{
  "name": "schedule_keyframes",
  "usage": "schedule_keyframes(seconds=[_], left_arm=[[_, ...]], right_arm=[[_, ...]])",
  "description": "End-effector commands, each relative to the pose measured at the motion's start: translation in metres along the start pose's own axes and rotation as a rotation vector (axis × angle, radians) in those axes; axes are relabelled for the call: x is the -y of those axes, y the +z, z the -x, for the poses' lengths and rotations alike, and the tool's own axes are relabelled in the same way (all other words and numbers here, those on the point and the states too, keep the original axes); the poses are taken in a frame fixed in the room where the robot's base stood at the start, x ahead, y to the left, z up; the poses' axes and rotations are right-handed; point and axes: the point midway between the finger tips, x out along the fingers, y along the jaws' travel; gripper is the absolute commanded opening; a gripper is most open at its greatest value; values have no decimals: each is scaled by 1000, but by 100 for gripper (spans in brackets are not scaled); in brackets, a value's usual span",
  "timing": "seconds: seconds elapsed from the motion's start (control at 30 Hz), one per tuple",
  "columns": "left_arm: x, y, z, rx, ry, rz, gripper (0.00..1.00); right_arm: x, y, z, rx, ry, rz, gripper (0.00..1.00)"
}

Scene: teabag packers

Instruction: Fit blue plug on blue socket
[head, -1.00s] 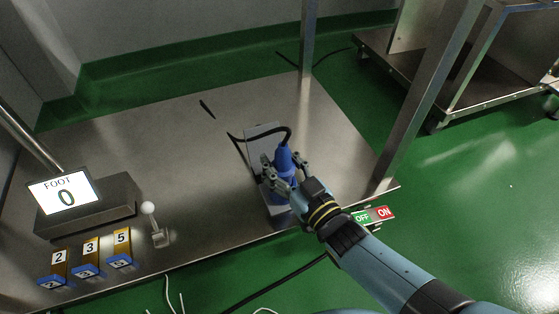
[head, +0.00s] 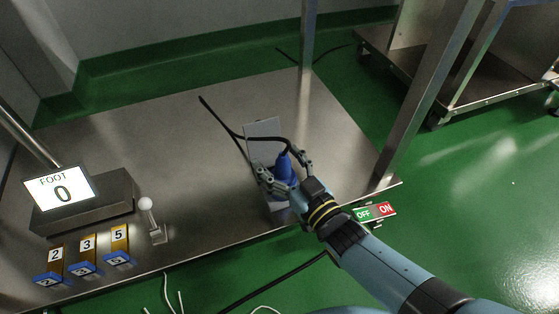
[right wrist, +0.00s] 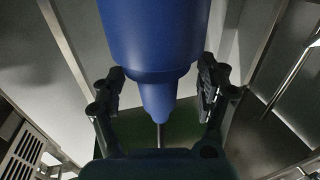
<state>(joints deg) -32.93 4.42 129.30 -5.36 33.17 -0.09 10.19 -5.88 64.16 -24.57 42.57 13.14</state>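The blue plug (head: 284,166) stands near the front edge of the steel table, with a black cable coming from its top. Blue also shows below it, by the grey holder (head: 263,129); I cannot tell socket from plug there, since my gripper covers much of it. My right gripper (head: 284,175) is open, with its fingers spread on either side of the plug. In the right wrist view the blue plug body (right wrist: 152,40) fills the top middle, tapering downward, with a finger on each side. My left gripper is not in view.
A display reading FOOT 0 (head: 62,190), a white-knobbed lever (head: 148,209) and several numbered blocks (head: 86,253) stand at the left of the steel table (head: 190,150). A metal post (head: 425,85) rises at right.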

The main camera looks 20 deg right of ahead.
Motion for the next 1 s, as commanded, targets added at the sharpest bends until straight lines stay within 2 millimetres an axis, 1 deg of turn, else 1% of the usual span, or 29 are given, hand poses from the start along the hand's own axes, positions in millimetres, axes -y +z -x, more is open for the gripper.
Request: schedule_keyframes(seconds=[0.23, 0.37, 0.47, 0.8, 0.9, 1.0], left_arm=[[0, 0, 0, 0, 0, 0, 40], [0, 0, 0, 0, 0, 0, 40], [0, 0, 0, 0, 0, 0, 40], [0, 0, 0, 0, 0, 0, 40], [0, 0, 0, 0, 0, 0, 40], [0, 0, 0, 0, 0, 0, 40]], right_arm=[[0, 0, 0, 1, 0, 0, 75], [0, -8, 0, -1, -1, 1, 75], [1, -20, 0, -2, 0, 1, 75], [1, -80, 1, -1, 2, 2, 75], [1, -92, 0, -1, 0, 0, 75], [1, -98, 0, 0, 0, 0, 75]])
